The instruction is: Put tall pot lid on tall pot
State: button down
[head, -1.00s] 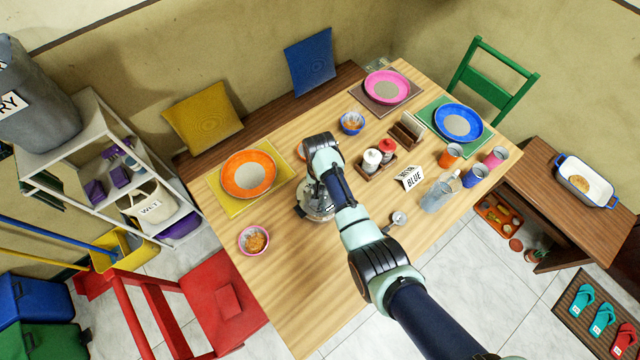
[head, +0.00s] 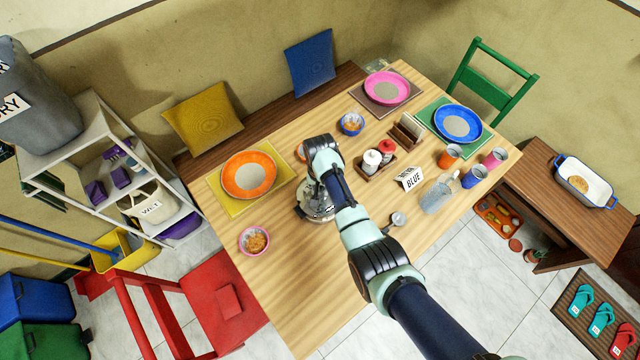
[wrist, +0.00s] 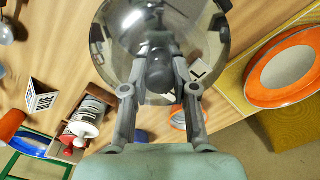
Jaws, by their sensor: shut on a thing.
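My gripper (wrist: 158,72) is shut on the dark knob of the tall pot lid (wrist: 195,22), a shiny, see-through round lid. In the head view my gripper (head: 316,182) points down over the table, left of its middle. The shiny metal tall pot (head: 314,208) shows there below the gripper, partly hidden by my arm. Lid and pot overlap in both views. I cannot tell whether the lid rests on the rim or is just above it.
An orange plate (head: 248,175) on a yellow mat stands left of the pot, with a small pink bowl (head: 254,240) nearer the front. A caddy of shakers (head: 374,163) and a BLUE sign (head: 409,178) stand right. The front table area (head: 300,290) is clear.

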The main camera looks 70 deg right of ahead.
jog(key=shift+f+b, duration=0.55)
jog(key=shift+f, duration=0.15)
jog(key=c, duration=1.2)
grip_release()
notch_tip(320, 180, up, 11)
jog(key=p, duration=1.1)
jog(key=shift+r, duration=0.15)
